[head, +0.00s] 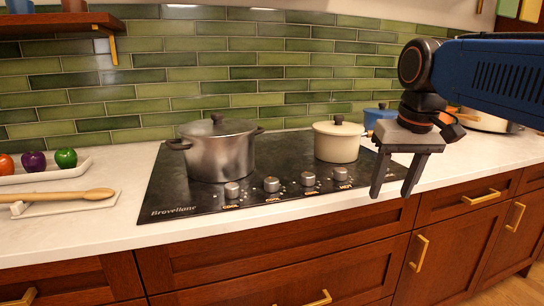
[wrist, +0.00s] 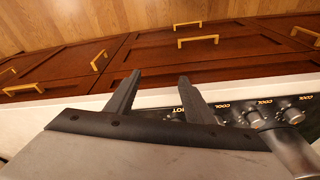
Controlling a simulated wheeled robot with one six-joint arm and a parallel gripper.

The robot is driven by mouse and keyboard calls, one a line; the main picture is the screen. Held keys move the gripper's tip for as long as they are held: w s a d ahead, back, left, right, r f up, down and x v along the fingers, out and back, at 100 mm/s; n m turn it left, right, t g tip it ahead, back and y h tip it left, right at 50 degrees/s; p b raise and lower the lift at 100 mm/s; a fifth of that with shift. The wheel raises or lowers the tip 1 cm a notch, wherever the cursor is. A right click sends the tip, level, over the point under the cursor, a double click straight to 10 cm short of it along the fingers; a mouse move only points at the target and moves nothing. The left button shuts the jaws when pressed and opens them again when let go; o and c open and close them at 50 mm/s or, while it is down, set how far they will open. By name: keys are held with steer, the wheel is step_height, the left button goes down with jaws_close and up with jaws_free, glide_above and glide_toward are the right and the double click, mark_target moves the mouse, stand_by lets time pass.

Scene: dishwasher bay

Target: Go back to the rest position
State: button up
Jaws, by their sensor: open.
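My gripper (head: 394,176) is in the head view at the right, in front of the cooktop's right front corner. Its two dark fingers point down, spread apart, with nothing between them. In the wrist view my gripper (wrist: 158,88) shows both fingers apart and empty, with the counter edge and cabinet fronts beyond them. My blue arm reaches in from the right edge of the head view.
A black cooktop (head: 165,197) holds a steel pot (head: 222,152) and a cream pot (head: 337,145), both lidded. A blue pot (head: 376,116) stands behind my gripper. A spoon (head: 60,196) and a tray (head: 70,172) of vegetables lie left. Wooden cabinets (head: 270,255) are below.

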steer(key=s+d+f+t, duration=0.1)
steer(key=s+f, duration=0.6)
steer(key=f, duration=0.4)
steer(key=s+d+f+t, duration=0.1)
steer(key=s+d+f, duration=0.1)
steer(key=s+f, duration=0.5)
step_height(320, 180, down, 4)
steer(key=shift+s+r, duration=0.1)
steer(key=shift+s, duration=0.25)
